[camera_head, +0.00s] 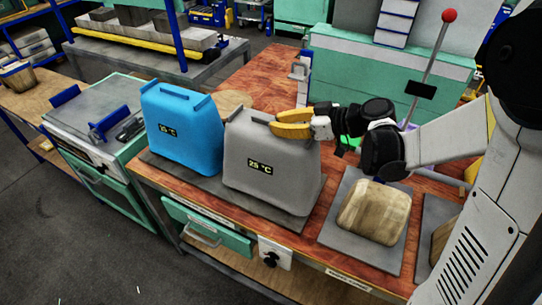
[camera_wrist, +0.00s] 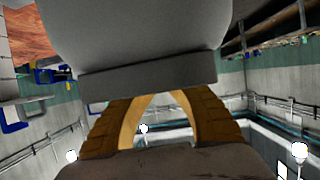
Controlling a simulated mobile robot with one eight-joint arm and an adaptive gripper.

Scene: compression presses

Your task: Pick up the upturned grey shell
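The grey shell (camera_head: 266,172) stands on the wooden bench in the head view, with a "25 °C" label on its front and a raised ridge on top. My gripper (camera_head: 275,126), with yellow fingers, reaches in from the right at the shell's top right edge, by the ridge. In the wrist view the shell (camera_wrist: 145,35) fills the upper middle and its ridge (camera_wrist: 148,82) crosses the picture. My gripper's fingers (camera_wrist: 160,95) run up to this ridge, which hides their tips. A gap shows between the fingers lower down. I cannot tell whether they grip the ridge.
A blue shell (camera_head: 182,130) labelled "15 °C" stands close to the left of the grey one. Both stand on a dark plate (camera_head: 292,220). A beige rounded block (camera_head: 374,212) lies on another plate to the right. A lever with a red knob (camera_head: 449,15) rises behind my arm.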

